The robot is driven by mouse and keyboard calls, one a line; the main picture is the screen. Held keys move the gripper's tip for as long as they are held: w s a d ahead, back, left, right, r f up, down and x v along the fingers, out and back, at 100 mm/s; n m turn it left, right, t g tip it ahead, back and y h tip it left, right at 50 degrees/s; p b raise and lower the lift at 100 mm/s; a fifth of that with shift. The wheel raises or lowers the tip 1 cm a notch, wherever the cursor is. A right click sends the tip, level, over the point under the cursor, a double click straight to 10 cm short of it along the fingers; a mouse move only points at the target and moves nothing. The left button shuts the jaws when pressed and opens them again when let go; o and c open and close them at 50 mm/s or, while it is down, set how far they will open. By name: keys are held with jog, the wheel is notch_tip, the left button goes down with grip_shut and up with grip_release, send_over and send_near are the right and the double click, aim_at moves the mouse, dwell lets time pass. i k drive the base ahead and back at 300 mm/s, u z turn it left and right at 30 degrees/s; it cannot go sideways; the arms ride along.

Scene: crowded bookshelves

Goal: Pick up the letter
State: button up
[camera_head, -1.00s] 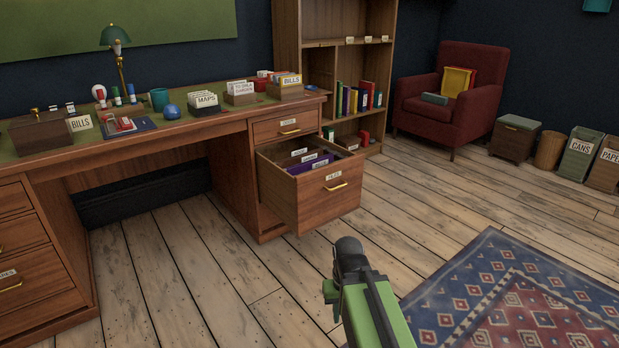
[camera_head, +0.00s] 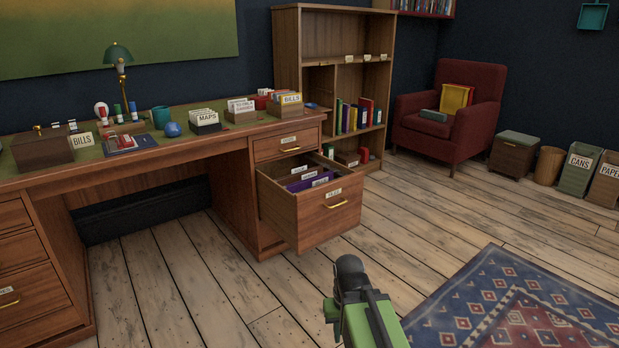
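I cannot make out a letter for certain in this view. A desk drawer (camera_head: 305,219) stands open with upright dividers and purple folders inside. My gripper (camera_head: 350,275) shows at the bottom centre as a dark end on my green arm. It is over the floor, in front of the open drawer and apart from it. Its fingers cannot be made out.
A bookshelf (camera_head: 290,50) stands behind the desk's right end. A red armchair (camera_head: 470,90) holds a yellow and a green item. Bins marked CANS (camera_head: 578,172) and PAPER (camera_head: 606,182) stand at the right wall. A patterned rug (camera_head: 520,310) lies front right. The wooden floor between is clear.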

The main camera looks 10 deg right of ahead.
aim_at(242, 107)
jog(key=i, duration=1)
